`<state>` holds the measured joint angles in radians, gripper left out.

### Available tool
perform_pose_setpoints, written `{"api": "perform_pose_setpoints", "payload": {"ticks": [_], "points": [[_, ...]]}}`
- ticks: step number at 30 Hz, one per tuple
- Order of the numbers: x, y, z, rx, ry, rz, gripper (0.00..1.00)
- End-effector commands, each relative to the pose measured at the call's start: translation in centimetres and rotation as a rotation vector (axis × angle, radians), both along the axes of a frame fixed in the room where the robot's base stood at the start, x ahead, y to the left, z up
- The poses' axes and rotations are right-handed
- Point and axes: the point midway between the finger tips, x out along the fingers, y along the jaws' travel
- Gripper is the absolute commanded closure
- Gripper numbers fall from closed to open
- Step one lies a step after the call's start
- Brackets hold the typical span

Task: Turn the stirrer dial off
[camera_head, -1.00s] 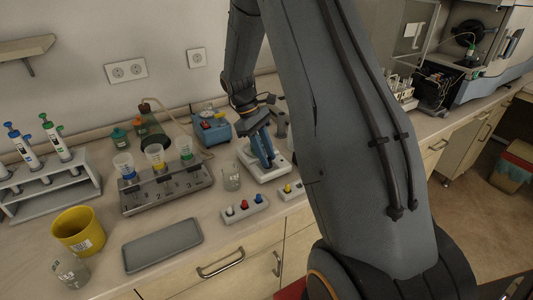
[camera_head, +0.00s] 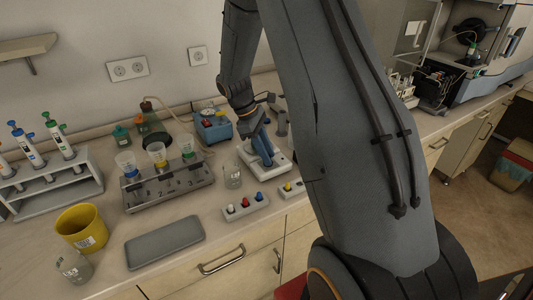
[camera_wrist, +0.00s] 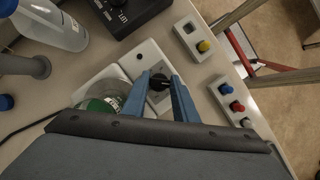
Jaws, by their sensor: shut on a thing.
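The stirrer (camera_head: 248,158) is a white flat box on the bench, partly hidden by my gripper in the head view. It also shows in the wrist view (camera_wrist: 119,78). Its dial (camera_wrist: 158,81) is a small black knob on the white front plate. My gripper (camera_wrist: 160,84) has two blue fingers, shut on the dial, one on each side. In the head view my gripper (camera_head: 265,155) points down onto the stirrer. The dial itself is hidden there. A round vessel with a green label (camera_wrist: 103,104) sits on the stirrer, partly covered by my gripper.
A panel with blue, red and white buttons (camera_head: 245,207) and a yellow-button box (camera_head: 290,189) stand in front. A glass beaker (camera_head: 232,176) is left of the stirrer. A blue device (camera_head: 213,126) is behind. A grey tray (camera_head: 165,241) lies at the front left.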

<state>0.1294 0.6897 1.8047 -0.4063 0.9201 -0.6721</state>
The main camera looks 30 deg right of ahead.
Motion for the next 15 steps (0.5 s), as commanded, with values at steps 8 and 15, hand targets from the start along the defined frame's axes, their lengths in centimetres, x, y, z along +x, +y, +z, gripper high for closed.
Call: {"api": "perform_pose_setpoints", "payload": {"ticks": [8,15], "points": [[-0.02,-0.01,-0.01,0.000,0.001,0.001,0.55],[0.14,0.09,0.26,-0.001,-0.001,0.000,0.55]]}}
